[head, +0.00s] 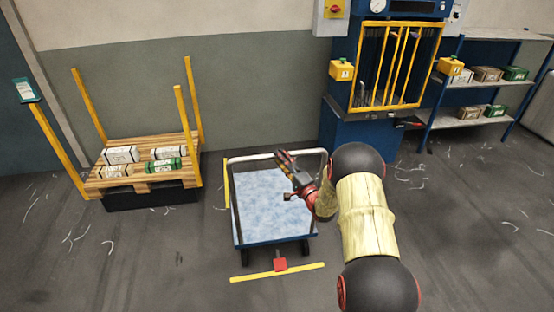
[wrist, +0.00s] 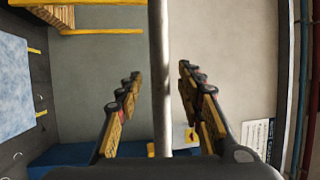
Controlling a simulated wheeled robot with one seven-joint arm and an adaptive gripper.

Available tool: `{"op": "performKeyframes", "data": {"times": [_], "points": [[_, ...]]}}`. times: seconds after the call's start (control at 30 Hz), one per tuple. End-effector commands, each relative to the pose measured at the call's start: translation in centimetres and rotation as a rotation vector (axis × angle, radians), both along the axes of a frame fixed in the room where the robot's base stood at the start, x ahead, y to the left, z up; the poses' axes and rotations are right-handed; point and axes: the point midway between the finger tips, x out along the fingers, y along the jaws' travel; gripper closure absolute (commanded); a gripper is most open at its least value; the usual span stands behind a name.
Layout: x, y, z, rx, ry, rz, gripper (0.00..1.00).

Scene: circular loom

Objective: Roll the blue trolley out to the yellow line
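The blue trolley (head: 272,205) stands on the floor with a pale blue mottled deck and a light grey handle bar (head: 250,156). Its deck also shows at the left of the wrist view (wrist: 14,85). The yellow line (head: 250,276) lies on the floor just in front of the trolley. A red pedal-like part (head: 280,264) sticks out from the trolley's front, close to the line. My gripper (head: 284,157) is at the handle bar, over the trolley's far end. In the wrist view the bar (wrist: 158,60) runs between my open fingers, with a gap on both sides.
A wooden pallet (head: 110,186) with several boxes and yellow posts stands left of the trolley. A blue machine (head: 362,137) with a yellow barred gate stands behind right. A shelf (head: 470,82) with boxes is farther right. The floor in front is clear.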

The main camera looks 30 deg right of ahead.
Motion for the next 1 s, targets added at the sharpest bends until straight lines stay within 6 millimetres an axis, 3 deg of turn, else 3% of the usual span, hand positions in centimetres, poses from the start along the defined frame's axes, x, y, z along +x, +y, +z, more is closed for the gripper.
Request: {"op": "performKeyframes", "data": {"times": [0.2,0.5,1.0], "points": [[1.9,0.3,0.2,-0.001,0.001,0.000,0.62],[2.2,0.3,0.4,0.000,0.001,-0.001,0.62],[2.2,0.2,0.4,0.000,0.001,-0.001,0.90]]}}
